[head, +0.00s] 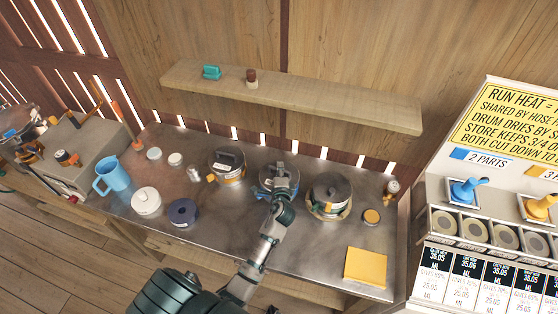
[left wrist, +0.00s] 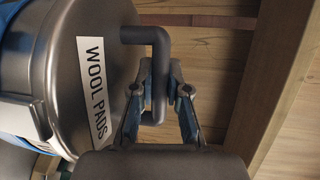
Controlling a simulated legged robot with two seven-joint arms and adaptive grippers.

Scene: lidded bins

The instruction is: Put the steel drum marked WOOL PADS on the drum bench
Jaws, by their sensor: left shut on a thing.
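The steel drum marked WOOL PADS (left wrist: 95,60) fills the left side of the left wrist view, with a grey lid, white label and blue band. In the head view it is the middle one of three lidded drums (head: 266,178), partly hidden by my gripper. My left gripper (head: 283,172) is shut on the bent lid handle (left wrist: 157,42), which passes between its fingers in the left wrist view (left wrist: 162,100). I cannot tell whether the drum's base touches the steel-topped bench (head: 235,225) under it. My right gripper is not in view.
A drum (head: 229,168) stands to the left and another (head: 329,194) close to the right. A blue jug (head: 112,175), white pot (head: 146,202), dark blue round item (head: 183,213) and yellow pad (head: 366,267) are on the bench. A wooden shelf (head: 330,103) hangs behind.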

